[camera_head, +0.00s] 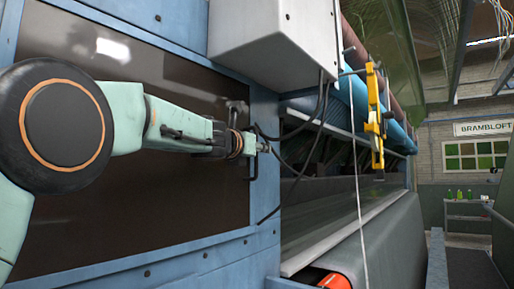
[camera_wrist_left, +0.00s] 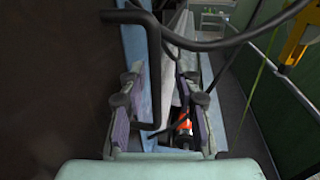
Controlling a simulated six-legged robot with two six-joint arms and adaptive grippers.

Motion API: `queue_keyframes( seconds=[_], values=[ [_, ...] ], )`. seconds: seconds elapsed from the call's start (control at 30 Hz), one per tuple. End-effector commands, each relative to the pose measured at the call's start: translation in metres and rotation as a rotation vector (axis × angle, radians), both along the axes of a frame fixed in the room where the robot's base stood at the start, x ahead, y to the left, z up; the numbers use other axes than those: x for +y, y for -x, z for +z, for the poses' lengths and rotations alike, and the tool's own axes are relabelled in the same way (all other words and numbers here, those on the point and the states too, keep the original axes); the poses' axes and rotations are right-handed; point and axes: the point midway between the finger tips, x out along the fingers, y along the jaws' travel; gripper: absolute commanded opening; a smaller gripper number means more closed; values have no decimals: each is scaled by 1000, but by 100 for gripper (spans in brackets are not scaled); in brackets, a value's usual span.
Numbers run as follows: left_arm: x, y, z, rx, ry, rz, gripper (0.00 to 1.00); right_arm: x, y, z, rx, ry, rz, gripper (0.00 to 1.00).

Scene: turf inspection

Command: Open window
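A large dark glossy window panel (camera_head: 150,190) set in a blue frame (camera_head: 264,200) fills the left of the head view. It looks closed against the frame. A black bar handle (camera_head: 252,168) stands at its right edge. In the left wrist view the handle (camera_wrist_left: 154,70) runs down between the fingers. My left gripper (camera_head: 262,147) is at the handle. In the wrist view the left gripper (camera_wrist_left: 162,88) has its fingers spread, with gaps beside the bar. My right gripper is not in view.
A grey box (camera_head: 275,40) sits above the handle, with black cables (camera_head: 318,115) hanging near my gripper. A yellow part (camera_head: 375,115) and a thin pale cord (camera_head: 356,170) are to the right. A far wall has a green-paned window (camera_head: 475,155).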

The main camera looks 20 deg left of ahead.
Motion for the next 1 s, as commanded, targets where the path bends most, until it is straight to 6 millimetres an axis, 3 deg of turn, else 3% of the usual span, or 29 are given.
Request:
queue_keyframes(
  seconds=[0.17, 0.53, 1.0],
  values=[
    [0, -1, -2, 2, 0, 1, 31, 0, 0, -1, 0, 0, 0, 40],
    [1, -1, -2, 2, 1, 1, 0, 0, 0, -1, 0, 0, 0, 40],
    [1, 0, 1, -2, 1, 3, 0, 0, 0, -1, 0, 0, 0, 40]
  ],
)
